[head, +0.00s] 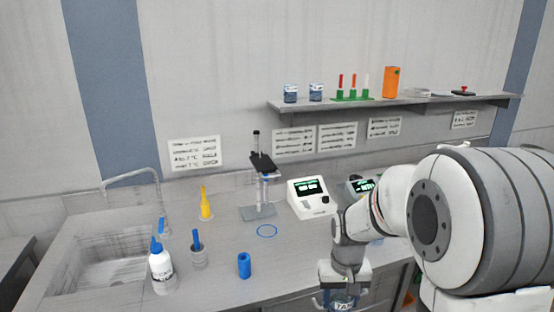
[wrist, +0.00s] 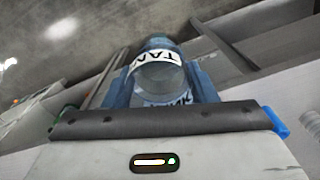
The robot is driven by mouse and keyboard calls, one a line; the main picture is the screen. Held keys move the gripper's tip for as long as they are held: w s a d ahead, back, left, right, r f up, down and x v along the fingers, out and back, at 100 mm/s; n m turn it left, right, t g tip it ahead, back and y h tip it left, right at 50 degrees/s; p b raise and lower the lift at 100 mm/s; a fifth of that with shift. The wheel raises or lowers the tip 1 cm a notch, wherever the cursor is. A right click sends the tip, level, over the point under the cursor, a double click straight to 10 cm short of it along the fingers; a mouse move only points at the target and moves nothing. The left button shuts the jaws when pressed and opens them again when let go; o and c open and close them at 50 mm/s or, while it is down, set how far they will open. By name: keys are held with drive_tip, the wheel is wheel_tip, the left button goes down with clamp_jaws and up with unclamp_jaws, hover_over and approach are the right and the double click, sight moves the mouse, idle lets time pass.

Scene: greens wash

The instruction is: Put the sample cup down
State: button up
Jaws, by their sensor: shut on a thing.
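My gripper (head: 343,290) is at the lower right of the head view, in front of the counter's front edge. The cup's lower part is cut off by the bottom of the head view.
A blue cylinder (head: 244,265), a white bottle (head: 161,268), a cup with a blue tool (head: 198,250) and a yellow bottle (head: 206,205) stand left of the ring. A stand (head: 260,190) and white meter (head: 312,197) are behind it. The sink (head: 100,262) is far left.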

drive_tip(key=w+f, duration=0.3)
drive_tip(key=f, duration=0.4)
drive_tip(key=w+f, duration=0.3)
drive_tip(key=f, duration=0.5)
drive_tip(key=shift+f, duration=0.25)
